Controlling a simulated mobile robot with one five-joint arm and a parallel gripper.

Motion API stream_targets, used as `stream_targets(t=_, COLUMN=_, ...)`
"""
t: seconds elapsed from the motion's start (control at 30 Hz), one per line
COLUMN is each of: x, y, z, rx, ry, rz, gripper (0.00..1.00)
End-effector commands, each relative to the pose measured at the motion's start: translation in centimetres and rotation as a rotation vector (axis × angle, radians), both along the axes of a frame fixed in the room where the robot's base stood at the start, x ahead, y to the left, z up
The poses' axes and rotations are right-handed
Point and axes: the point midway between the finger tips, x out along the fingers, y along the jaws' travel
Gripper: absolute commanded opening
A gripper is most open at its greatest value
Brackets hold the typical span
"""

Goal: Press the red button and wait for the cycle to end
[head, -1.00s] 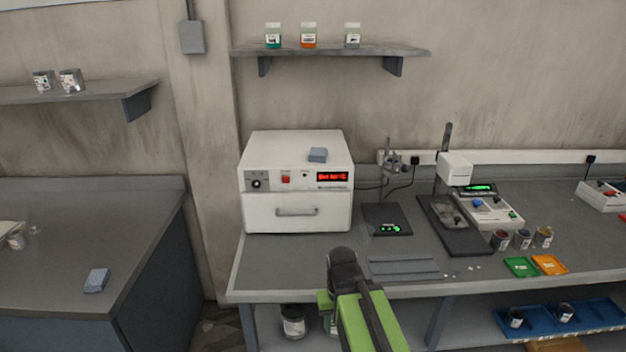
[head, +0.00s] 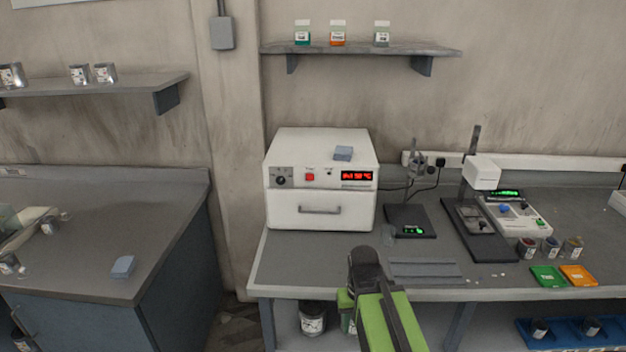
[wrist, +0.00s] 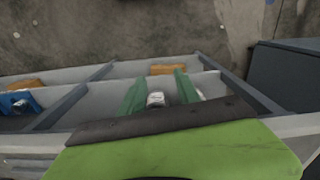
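The red button (head: 310,177) is a small square on the front panel of a white oven-like box (head: 320,212). It sits between a black knob (head: 280,180) and a display (head: 357,176) with lit red characters, too small to read surely. The box's front with its bar handle is shut. My green arm reaches up from the bottom of the head view, in front of the bench and well short of the button. In the wrist view my gripper (wrist: 160,92) shows two green fingers apart, with nothing held between them. The button is not in the wrist view.
Another counter (head: 90,215) stands left, across a gap. Cans stand on the shelf below the bench.

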Motion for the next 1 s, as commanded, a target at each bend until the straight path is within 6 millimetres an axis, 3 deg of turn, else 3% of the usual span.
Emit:
stream_targets(t=0.4, x=0.0, y=0.0, z=0.0, rx=0.0, ry=0.0, rz=0.0, gripper=0.38)
stream_targets(t=0.7, x=0.0, y=0.0, z=0.0, rx=0.0, ry=0.0, rz=0.0, gripper=0.0)
stream_targets(t=1.0, x=0.0, y=0.0, z=0.0, rx=0.0, ry=0.0, rz=0.0, gripper=0.0)
